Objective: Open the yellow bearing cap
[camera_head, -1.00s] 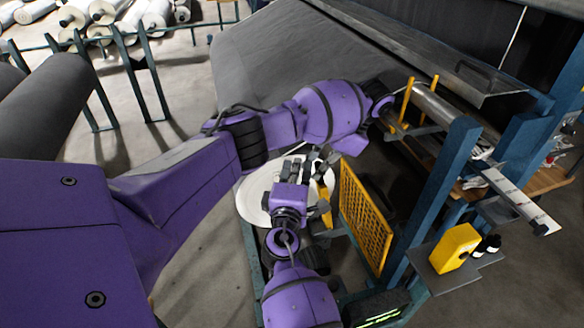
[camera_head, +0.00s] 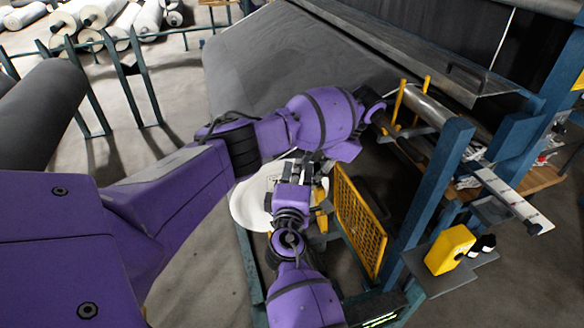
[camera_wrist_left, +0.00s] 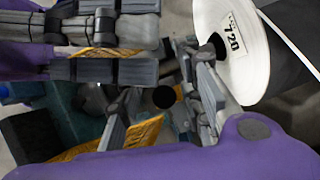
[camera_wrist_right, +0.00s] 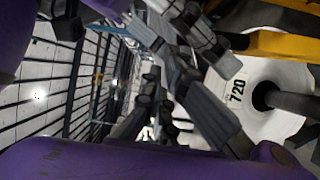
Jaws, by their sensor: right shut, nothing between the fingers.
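A yellow part, seemingly the bearing cap (camera_head: 321,218), shows just right of my right gripper (camera_head: 301,172) in the head view, partly covered by it. In the right wrist view a yellow bar (camera_wrist_right: 275,45) crosses above the roll's dark shaft (camera_wrist_right: 294,102). My right gripper is shut and empty; its fingers (camera_wrist_right: 168,66) lie left of the white roll end marked 720 (camera_wrist_right: 262,120). My left gripper's fingers (camera_wrist_left: 160,70) stand apart in the left wrist view, beside the roll end, with nothing seen held. Its fingers are hidden behind the arms in the head view.
A yellow mesh guard (camera_head: 357,220) stands close on the right of the grippers. Blue posts (camera_head: 432,200) and a yellow box on a plate (camera_head: 449,250) stand further right. A large grey roll (camera_head: 285,65) lies behind. The grippers are crowded close together.

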